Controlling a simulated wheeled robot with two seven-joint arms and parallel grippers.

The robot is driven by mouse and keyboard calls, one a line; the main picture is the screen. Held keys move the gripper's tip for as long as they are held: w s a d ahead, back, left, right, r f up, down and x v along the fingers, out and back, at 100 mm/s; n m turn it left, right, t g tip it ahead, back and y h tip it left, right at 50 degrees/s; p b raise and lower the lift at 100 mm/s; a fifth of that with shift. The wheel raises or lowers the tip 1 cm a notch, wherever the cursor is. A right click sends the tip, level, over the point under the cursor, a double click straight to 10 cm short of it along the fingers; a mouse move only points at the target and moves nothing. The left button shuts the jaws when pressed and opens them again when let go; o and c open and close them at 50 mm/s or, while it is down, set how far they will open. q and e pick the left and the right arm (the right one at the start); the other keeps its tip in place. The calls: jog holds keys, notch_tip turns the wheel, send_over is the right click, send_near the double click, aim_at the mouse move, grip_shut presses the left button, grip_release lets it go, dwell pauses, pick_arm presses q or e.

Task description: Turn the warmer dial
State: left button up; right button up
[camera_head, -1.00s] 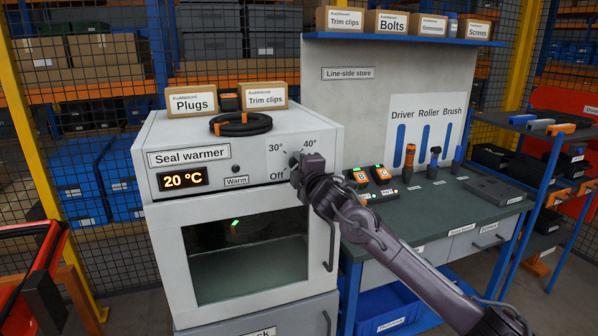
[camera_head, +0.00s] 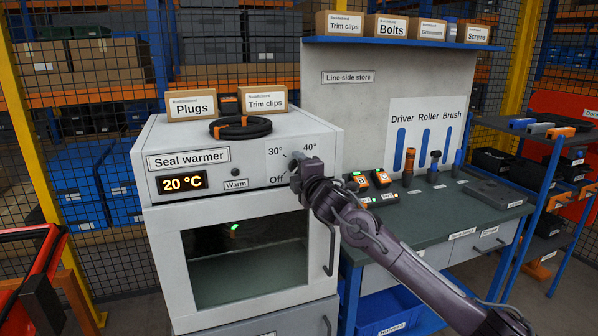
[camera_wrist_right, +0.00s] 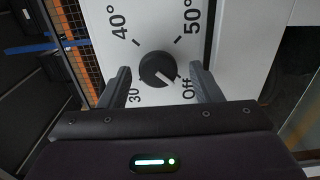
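The seal warmer (camera_head: 240,195) is a white cabinet with a display (camera_head: 182,182) reading 20 °C. Its dial (camera_wrist_right: 158,69) is a dark round knob on the white panel, with marks for Off, 30°, 40° and 50° around it. The white pointer line on the dial points toward Off. My right gripper (camera_wrist_right: 162,82) is open, with one finger on each side of the dial and gaps to it. In the head view my right gripper (camera_head: 297,170) sits at the panel and hides most of the dial. My left gripper is not in view.
A black ring (camera_head: 240,128) and boxes labelled Plugs (camera_head: 192,105) and Trim clips (camera_head: 264,100) sit on the warmer. A green workbench (camera_head: 430,205) with tools and orange devices stands to the right. The warmer door handle (camera_head: 331,248) is below my right arm.

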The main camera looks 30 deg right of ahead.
jog(key=b+v, duration=0.2)
jog(key=v, duration=0.5)
jog(key=shift+s+b, duration=0.3)
jog(key=shift+s, duration=0.1)
jog(key=shift+a, duration=0.15)
